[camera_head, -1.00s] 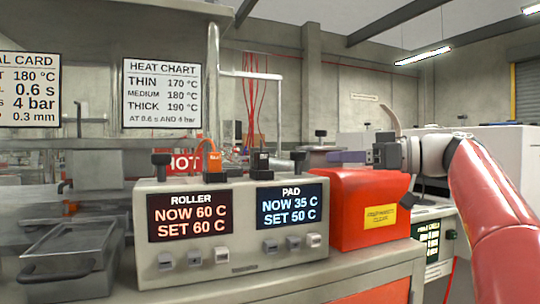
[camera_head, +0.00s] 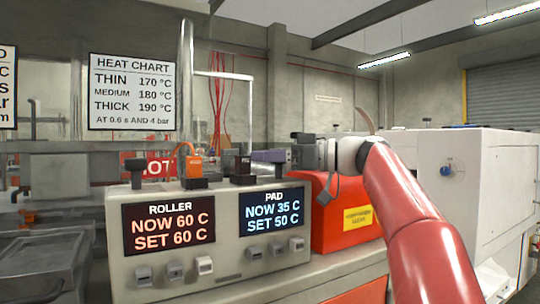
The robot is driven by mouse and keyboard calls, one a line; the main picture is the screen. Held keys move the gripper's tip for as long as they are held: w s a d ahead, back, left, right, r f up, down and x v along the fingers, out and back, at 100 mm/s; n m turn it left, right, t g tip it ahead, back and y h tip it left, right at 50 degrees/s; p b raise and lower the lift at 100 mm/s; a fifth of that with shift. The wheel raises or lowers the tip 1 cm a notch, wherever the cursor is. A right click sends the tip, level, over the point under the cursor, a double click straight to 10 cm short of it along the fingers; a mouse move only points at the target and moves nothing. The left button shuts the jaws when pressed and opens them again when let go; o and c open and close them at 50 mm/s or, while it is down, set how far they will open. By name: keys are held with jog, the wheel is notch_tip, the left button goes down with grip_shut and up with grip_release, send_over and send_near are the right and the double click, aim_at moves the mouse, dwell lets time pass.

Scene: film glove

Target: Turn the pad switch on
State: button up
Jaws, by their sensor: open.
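The grey control box (camera_head: 222,200) stands on the bench with a ROLLER display (camera_head: 168,228) on the left and a PAD display (camera_head: 274,212) on the right. The PAD display reads NOW 35 C, SET 50 C. A dark switch (camera_head: 243,172) stands on the box top near the PAD side; an orange-lit one (camera_head: 194,172) stands on the ROLLER side. Several small keys (camera_head: 277,249) sit below the PAD display. My gripper (camera_head: 268,156) is open, pointing left, level with and to the right of the dark switch. Its depth from the switch is hard to judge.
A red box (camera_head: 330,225) with a yellow label stands right of the control box, under my gripper. Black knobs (camera_head: 138,166) rise from the control box's top corners. A metal tray (camera_head: 40,265) lies at left. A white machine (camera_head: 490,170) stands at right.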

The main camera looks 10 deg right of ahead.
jog(key=c, duration=1)
jog(key=shift+o, duration=0.2)
jog(key=b, duration=0.1)
jog(key=m+t+b, duration=0.1)
jog(key=shift+f+t+h+b, duration=0.3)
jog(key=shift+h, duration=0.1)
jog(key=shift+m+t+h+b, duration=0.5)
jog(key=shift+m+t+b, duration=0.1)
jog(key=shift+t+b, duration=0.1)
jog(key=shift+w+d+r+m+t+h+b, duration=0.1)
jog(key=shift+m+t+h+b, duration=0.2)
jog(key=shift+m+t+h, duration=0.2)
jog(key=shift+w+d+m+t+h+b, duration=0.1)
jog(key=shift+m+t+h+b, duration=0.2)
jog(key=shift+m+t+h, duration=0.2)
jog(key=shift+w+d+r, duration=0.1)
jog(key=shift+r, duration=0.1)
